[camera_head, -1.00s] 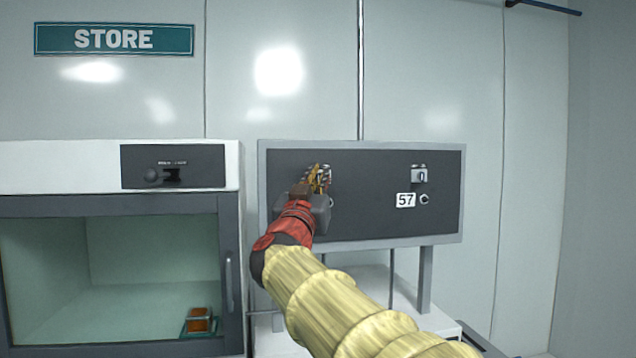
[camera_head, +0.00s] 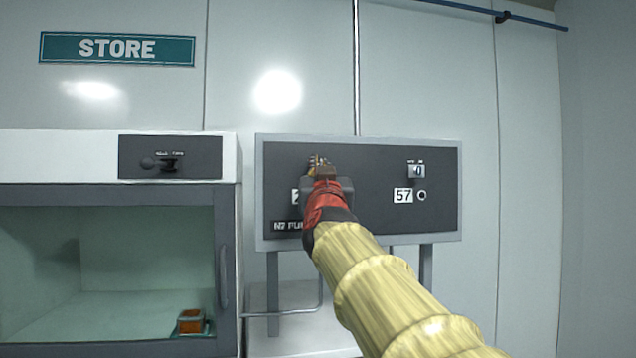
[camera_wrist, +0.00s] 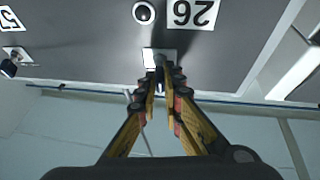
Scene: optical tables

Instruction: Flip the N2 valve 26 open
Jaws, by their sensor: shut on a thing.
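The valve 26 switch has a pale metal plate (camera_wrist: 150,55) on the dark panel (camera_head: 375,217). Its short lever (camera_wrist: 160,61) shows in the wrist view. The inverted "26" label (camera_wrist: 193,13) is beside a round fitting (camera_wrist: 144,13). My gripper (camera_wrist: 164,76) is shut on the lever, with its fingertips close to the plate. In the head view, my gripper (camera_head: 320,167) hides the switch and most of its label. How far the lever is turned cannot be made out.
To the right is a similar switch (camera_head: 416,170) with a "57" label (camera_head: 403,196) and a round fitting (camera_head: 422,196). A glass-fronted cabinet (camera_head: 230,270) stands to the left, with an orange block (camera_head: 191,320) inside. A "STORE" sign (camera_head: 117,48) hangs above.

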